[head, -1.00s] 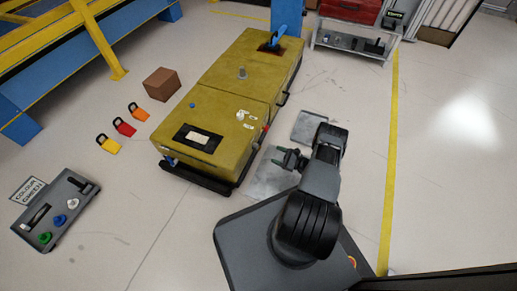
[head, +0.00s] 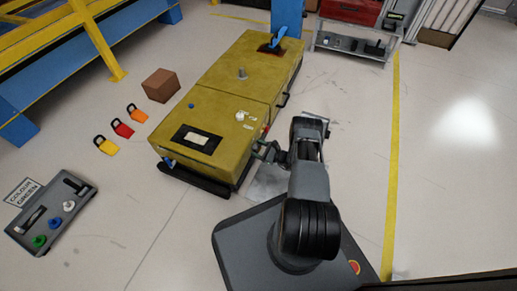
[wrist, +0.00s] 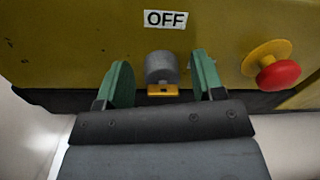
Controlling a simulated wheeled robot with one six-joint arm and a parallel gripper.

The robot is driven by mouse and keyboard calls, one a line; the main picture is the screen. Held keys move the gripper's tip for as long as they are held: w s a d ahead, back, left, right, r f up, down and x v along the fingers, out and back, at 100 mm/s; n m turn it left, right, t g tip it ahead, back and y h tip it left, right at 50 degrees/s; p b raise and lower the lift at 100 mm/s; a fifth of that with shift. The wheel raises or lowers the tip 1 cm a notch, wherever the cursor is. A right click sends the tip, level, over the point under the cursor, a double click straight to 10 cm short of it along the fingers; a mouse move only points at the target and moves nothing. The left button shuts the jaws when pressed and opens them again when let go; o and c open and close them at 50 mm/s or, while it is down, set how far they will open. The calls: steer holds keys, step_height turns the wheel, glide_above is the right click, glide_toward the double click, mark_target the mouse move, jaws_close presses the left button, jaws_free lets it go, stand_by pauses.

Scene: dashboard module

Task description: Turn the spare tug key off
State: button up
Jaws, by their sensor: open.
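The yellow tug (head: 215,95) stands left of my arm in the head view. In the wrist view, a grey round key switch (wrist: 161,66) with a small yellow-orange tab (wrist: 163,91) at its lower end sits on the tug's side, under a white "OFF" label (wrist: 165,19). I take this for the key; which key is the spare one I cannot tell. My gripper (wrist: 163,80) is open, with one green finger on each side of the switch and visible gaps. In the head view my gripper (head: 262,151) is close to the tug's right side.
A red push button (wrist: 278,74) on a yellow base juts out right of the switch. A brown box (head: 160,85) and several coloured padlocks (head: 123,129) lie left of the tug. The floor at right is clear.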

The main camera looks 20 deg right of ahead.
steer(key=c, duration=0.9)
